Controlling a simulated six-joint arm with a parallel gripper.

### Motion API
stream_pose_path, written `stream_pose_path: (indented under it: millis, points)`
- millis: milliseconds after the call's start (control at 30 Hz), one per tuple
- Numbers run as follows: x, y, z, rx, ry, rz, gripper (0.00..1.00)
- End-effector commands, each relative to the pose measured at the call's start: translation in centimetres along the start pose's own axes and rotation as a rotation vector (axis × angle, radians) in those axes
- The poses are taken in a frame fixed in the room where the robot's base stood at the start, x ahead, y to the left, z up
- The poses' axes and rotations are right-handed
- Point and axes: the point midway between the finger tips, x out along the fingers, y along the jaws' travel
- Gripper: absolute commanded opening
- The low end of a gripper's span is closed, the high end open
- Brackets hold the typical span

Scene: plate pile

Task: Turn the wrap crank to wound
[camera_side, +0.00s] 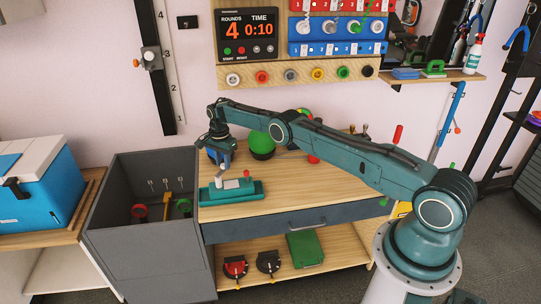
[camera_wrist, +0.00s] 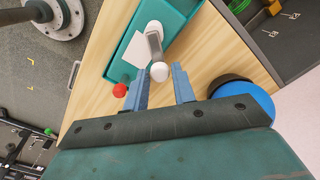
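A teal device (camera_side: 220,193), which I take for the wrap crank's base, sits on the wooden workbench near its left end. It carries a white block and a grey crank arm with a white round knob; these show best in the wrist view, where the crank arm (camera_wrist: 154,46) leads to the white knob (camera_wrist: 160,72). A red ball (camera_wrist: 119,90) on the device is beside the left finger. My gripper (camera_wrist: 159,79) is open, its two blue fingers apart on either side of the white knob. Contact with the knob cannot be told. My gripper (camera_side: 225,160) is above the device in the side view.
A grey open bin (camera_side: 152,238) with hanging tools stands left of the bench. A green dome (camera_side: 261,143) and a blue round thing (camera_wrist: 240,104) stand near my gripper. A score panel (camera_side: 247,40) hangs behind. Bare bench top (camera_side: 290,190) lies to the right of the device.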

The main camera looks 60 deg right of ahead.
Motion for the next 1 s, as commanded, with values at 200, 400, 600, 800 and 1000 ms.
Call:
stream_pose_path:
  millis: [200, 400, 600, 800, 1000]
  points:
    - [0.0, 0.0, 0.0, 0.001, 0.000, 0.000, 0.43]
    - [0.0, 0.0, 0.0, 0.001, 0.000, 0.000, 0.43]
    - [-0.7, 0.0, 0.0, 0.001, 0.000, -0.001, 0.43]
    - [-2.4, 0.0, 0.0, 0.001, 0.000, -0.001, 0.43]
    - [-5.4, -0.1, 0.0, 0.001, 0.001, -0.003, 0.43]
